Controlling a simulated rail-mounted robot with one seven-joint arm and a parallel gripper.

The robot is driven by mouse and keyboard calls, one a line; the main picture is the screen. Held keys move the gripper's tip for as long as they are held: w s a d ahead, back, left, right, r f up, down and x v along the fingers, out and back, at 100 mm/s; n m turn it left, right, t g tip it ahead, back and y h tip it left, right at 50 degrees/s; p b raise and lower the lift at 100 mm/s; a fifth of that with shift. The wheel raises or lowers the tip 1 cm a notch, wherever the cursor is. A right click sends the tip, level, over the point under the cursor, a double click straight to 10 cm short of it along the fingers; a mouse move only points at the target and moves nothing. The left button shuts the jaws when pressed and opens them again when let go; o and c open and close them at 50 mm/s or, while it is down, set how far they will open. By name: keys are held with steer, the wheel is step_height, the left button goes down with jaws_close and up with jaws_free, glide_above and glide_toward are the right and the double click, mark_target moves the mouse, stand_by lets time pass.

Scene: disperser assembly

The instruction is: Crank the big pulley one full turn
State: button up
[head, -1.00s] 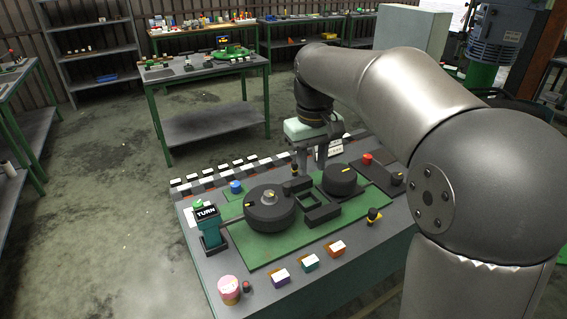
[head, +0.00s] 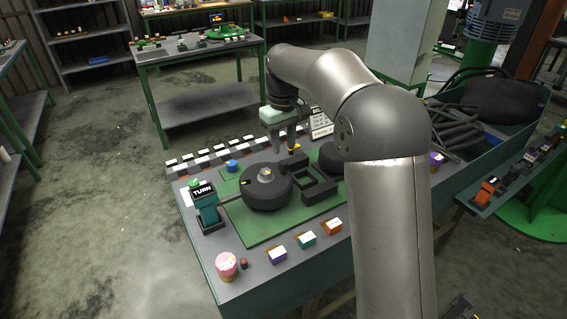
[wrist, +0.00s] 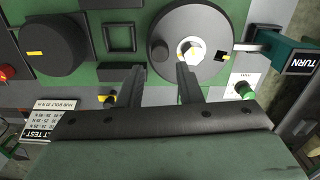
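The big pulley (head: 264,194) is a wide black disc with a pale metal hub on the green plate. In the wrist view the big pulley (wrist: 205,22) shows a yellow mark at its hub and a dark round knob (wrist: 160,51) near its edge. My gripper (head: 285,152) is above the far right side of the big pulley. In the wrist view my gripper (wrist: 160,68) has its fingers apart, with the knob visible in the gap between the tips. Nothing is clamped. I cannot tell how high the tips are above the knob.
A smaller black pulley (wrist: 50,52) and a square black frame (head: 319,190) sit beside the big pulley. A teal TURN post (head: 206,205) stands at its left. Coloured blocks, a pink jar (head: 227,266) and a white sign (head: 320,123) are around the table.

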mark_target(284, 162)
step_height(284, 162, down, 8)
steer(key=shift+r+p, duration=0.25)
steer(key=shift+p, duration=0.05)
jaws_close()
